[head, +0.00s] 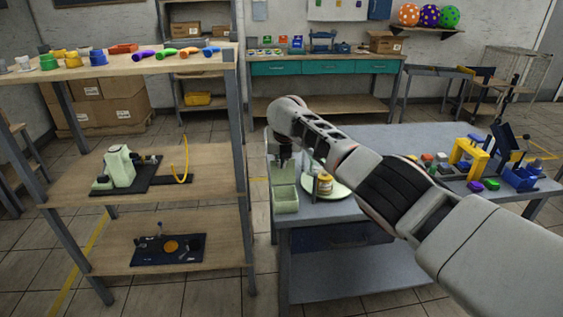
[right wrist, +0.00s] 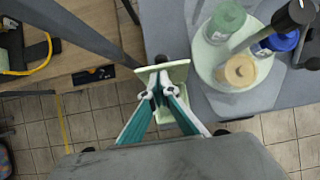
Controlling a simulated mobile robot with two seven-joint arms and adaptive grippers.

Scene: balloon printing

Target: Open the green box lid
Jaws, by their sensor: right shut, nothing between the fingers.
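The pale green box (head: 286,203) stands at the left edge of the grey-blue table. A pale green panel (head: 284,173), seemingly its lid, stands raised at the box's far side. My right gripper (head: 284,158) points down at the top of this panel; the arm comes in from the right. In the right wrist view, the gripper (right wrist: 160,92) has its fingertips together and empty, close over the pale green panel (right wrist: 178,70). Whether they touch it I cannot tell. The box interior is mostly hidden there by the fingers. My left gripper is not in view.
A wooden shelf unit (head: 240,150) stands close on the left. Colored blocks and a yellow frame (head: 470,155) occupy the table's right side.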

